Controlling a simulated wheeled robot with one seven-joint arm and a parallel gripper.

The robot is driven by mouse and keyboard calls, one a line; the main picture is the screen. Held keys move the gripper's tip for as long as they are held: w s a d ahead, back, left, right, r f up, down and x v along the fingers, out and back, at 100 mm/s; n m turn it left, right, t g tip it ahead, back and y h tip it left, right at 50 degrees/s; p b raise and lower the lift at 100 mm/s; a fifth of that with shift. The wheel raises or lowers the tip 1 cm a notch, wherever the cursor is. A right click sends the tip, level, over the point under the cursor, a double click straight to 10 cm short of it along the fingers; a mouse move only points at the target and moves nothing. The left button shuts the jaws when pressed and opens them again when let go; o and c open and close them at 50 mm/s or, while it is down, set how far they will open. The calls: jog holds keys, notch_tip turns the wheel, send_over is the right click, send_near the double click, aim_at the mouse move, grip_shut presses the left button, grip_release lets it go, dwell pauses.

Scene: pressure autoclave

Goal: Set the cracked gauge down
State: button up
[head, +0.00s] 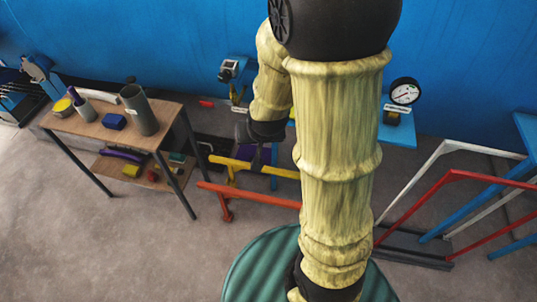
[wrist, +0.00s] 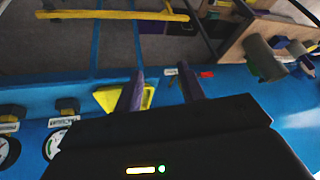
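A round white-faced gauge (head: 404,91) with a black rim stands at the right against the blue vessel in the head view. In the wrist view, two white dials show at the lower left: one gauge (wrist: 8,152) at the edge and another gauge (wrist: 56,143) partly hidden by my gripper's body. I cannot make out a crack on any of them. My gripper (wrist: 160,84) has its two purple fingers apart, with no object visible between them. In the head view my gripper (head: 260,154) points down, left of my forearm, away from the right gauge.
A wooden table (head: 90,128) with a grey cylinder (head: 139,108) and a blue block (head: 113,121) stands at the left. A yellow bar (head: 230,162) and red rails (head: 444,183) are near. A yellow wedge (wrist: 106,98) lies beside one finger on the blue surface (wrist: 230,84).

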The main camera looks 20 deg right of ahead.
jog(key=s+r+n+g, duration=0.2)
jog(key=s+r+g, duration=0.1)
jog(key=s, duration=0.5)
jog(key=shift+s+r+n, duration=0.25)
jog(key=shift+s+n, duration=0.05)
jog(key=shift+s, duration=0.05)
